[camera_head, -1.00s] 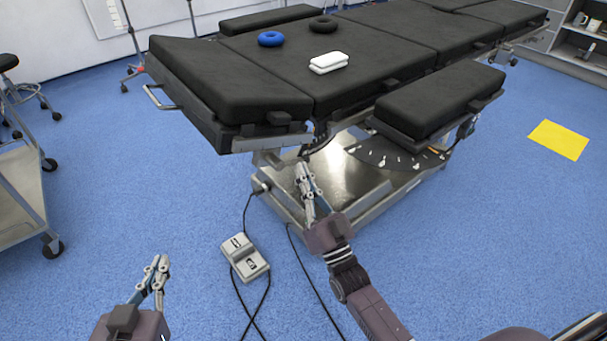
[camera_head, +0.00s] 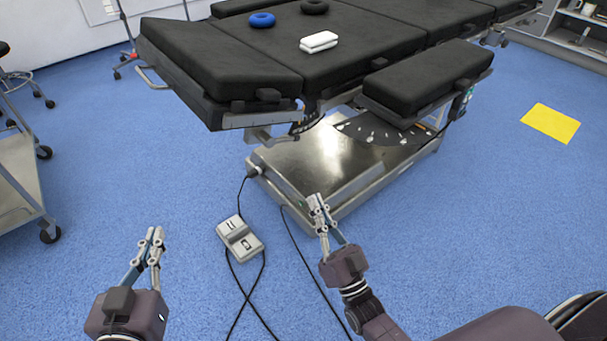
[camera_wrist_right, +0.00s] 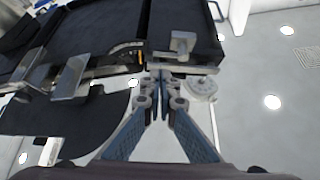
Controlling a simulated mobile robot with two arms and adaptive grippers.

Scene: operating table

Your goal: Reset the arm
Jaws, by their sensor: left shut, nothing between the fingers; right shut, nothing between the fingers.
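My left gripper (camera_head: 154,236) is at the lower left of the head view, above the blue floor. It is shut and empty. My right gripper (camera_head: 316,203) is near the middle of the head view, in front of the metal base of the operating table (camera_head: 240,74). It is shut and empty, its fingertips overlapping the base's near edge in the picture. In the right wrist view the fingertips of my right gripper (camera_wrist_right: 161,82) are together, with dark table parts beyond them. I cannot tell how far apart gripper and table are.
A grey foot pedal (camera_head: 240,238) with cables lies on the floor. A cart (camera_head: 18,190) stands left. A yellow square (camera_head: 551,123) marks clear floor at right.

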